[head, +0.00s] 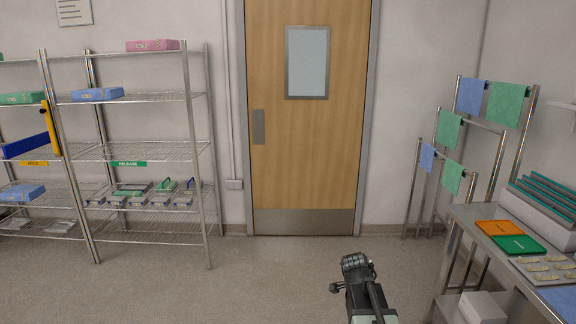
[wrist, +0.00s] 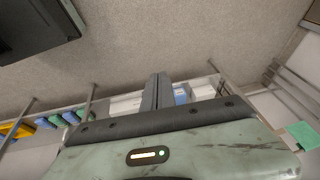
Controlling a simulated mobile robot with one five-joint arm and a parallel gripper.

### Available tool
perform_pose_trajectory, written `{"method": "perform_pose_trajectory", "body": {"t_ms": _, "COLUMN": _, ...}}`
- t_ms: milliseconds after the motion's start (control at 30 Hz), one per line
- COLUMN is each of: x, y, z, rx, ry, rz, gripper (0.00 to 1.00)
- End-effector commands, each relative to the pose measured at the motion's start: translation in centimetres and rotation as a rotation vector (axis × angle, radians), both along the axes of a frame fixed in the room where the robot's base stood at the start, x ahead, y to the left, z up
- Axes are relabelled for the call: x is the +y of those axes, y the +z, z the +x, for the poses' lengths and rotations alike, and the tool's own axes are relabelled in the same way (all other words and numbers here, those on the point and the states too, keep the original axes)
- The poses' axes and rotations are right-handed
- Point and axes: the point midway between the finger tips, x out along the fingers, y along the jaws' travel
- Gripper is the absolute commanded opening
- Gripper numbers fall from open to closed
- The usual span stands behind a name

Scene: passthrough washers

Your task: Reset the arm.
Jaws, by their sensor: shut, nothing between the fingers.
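My gripper (head: 356,266) shows at the bottom of the head view, right of centre, raised in front of the floor before the door. In the wrist view its two dark fingers (wrist: 157,91) stand side by side, pressed together with nothing between them. The greenish housing of my arm with a small lit strip fills the lower part of the wrist view. My gripper touches nothing that I can see.
A wooden door (head: 308,120) stands ahead. Wire shelves (head: 150,147) with trays and packs stand at left. A steel table (head: 482,235) with an orange tray (head: 499,228) and a green tray (head: 518,245) is at right, near towel racks (head: 438,190). The floor (head: 270,285) between is clear.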

Motion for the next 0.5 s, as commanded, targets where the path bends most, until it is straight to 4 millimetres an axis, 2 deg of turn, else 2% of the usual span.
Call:
{"method": "perform_pose_trajectory", "body": {"t_ms": 33, "x": 4.6, "y": -0.2, "z": -1.5, "rx": 0.062, "ry": 0.189, "rz": 0.036, "gripper": 0.00}}
{"method": "perform_pose_trajectory", "body": {"t_ms": 100, "x": 9.7, "y": -0.6, "z": -3.6, "rx": 0.155, "ry": 0.491, "rz": 0.086, "gripper": 0.00}}
{"method": "perform_pose_trajectory", "body": {"t_ms": 167, "x": 12.3, "y": -0.9, "z": -5.3, "rx": 0.220, "ry": 0.731, "rz": 0.126, "gripper": 0.00}}
{"method": "perform_pose_trajectory", "body": {"t_ms": 200, "x": 13.3, "y": -1.1, "z": -6.3, "rx": 0.252, "ry": 0.874, "rz": 0.149, "gripper": 0.00}}
{"method": "perform_pose_trajectory", "body": {"t_ms": 300, "x": 14.7, "y": -1.3, "z": -7.9, "rx": 0.307, "ry": 1.185, "rz": 0.187, "gripper": 0.00}}
{"method": "perform_pose_trajectory", "body": {"t_ms": 400, "x": 15.4, "y": -1.3, "z": -8.4, "rx": 0.340, "ry": 1.408, "rz": 0.194, "gripper": 0.00}}
{"method": "perform_pose_trajectory", "body": {"t_ms": 500, "x": 15.4, "y": -1.3, "z": -8.5, "rx": 0.362, "ry": 1.529, "rz": 0.182, "gripper": 0.00}}
